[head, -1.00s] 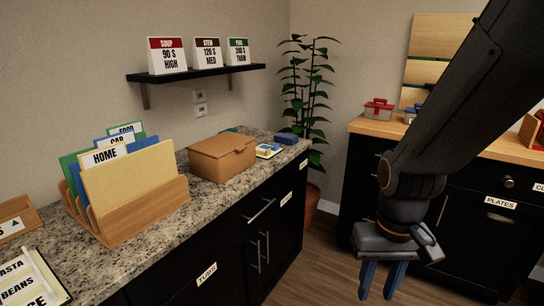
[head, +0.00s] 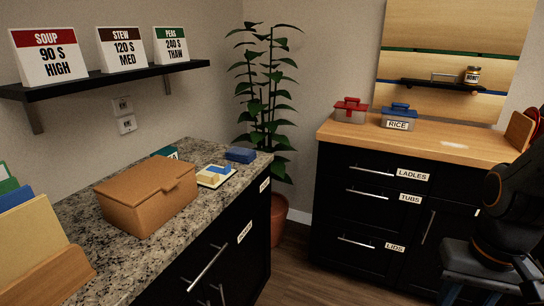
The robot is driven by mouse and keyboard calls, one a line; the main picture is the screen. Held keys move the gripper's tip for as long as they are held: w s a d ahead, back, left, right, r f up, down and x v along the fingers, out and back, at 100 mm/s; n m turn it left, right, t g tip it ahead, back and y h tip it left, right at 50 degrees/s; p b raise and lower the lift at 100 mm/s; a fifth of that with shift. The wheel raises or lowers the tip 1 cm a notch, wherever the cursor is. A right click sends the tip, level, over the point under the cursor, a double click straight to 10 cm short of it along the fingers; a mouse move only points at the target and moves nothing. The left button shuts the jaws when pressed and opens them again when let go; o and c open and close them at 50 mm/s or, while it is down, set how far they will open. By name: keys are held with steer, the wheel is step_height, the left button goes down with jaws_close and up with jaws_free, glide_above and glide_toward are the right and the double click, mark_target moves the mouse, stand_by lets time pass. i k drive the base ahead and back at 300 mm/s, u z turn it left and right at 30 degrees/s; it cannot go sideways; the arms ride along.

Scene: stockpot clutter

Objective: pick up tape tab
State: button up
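I cannot make out a tape tab for certain. A small pale pad with yellow and blue parts (head: 215,176) lies on the granite counter right of the brown box; its details are too small to tell. My gripper (head: 466,297) is at the lower right, well away from that counter and in front of the dark cabinet. Its blue fingers point down with a gap between them, and nothing shows in it. The fingertips are cut off by the bottom edge.
A brown lidded box (head: 147,200), a blue block (head: 240,154) and a teal item (head: 165,152) stand on the granite counter (head: 95,242). A plant (head: 265,100) fills the corner. Red-lidded (head: 350,112) and blue-lidded (head: 398,118) tubs stand on the wooden counter. Floor shows between the cabinets.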

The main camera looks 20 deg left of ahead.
mark_target(226, 171)
steer(key=z, duration=0.1)
steer(key=i, duration=0.8)
steer(key=u, duration=0.7)
steer(key=i, duration=0.75)
steer(key=u, duration=0.6)
